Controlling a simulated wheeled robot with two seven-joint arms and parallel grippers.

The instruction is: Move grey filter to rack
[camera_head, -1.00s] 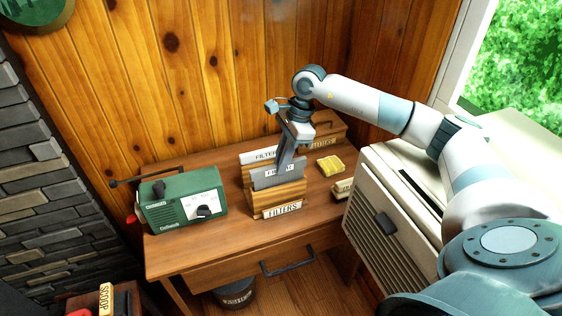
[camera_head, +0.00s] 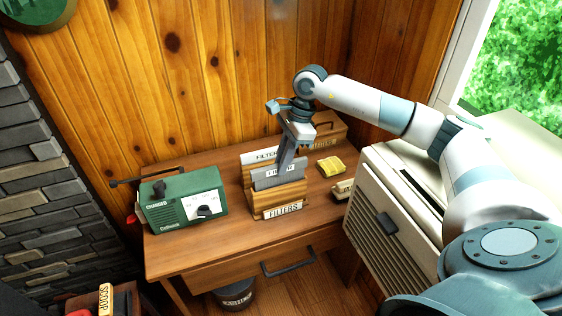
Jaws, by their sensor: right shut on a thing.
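The grey filter (camera_head: 267,180) is a flat panel with a label. It stands roughly upright at the wooden rack (camera_head: 262,210) labelled FILTERS, on the desk; I cannot tell whether it is fully seated in a slot. A paler filter panel (camera_head: 253,157) labelled FILTER stands just behind it in the rack. My right gripper (camera_head: 287,165) comes down from above and is shut on the grey filter near its right upper edge. The fingers hide part of that edge. My left gripper is not in view.
A green radio-like box (camera_head: 182,205) stands left on the desk (camera_head: 190,250). A yellow sponge-like block (camera_head: 330,164) and a wooden box (camera_head: 328,130) are right of the rack. A cream louvred cabinet (camera_head: 385,215) borders the desk at right.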

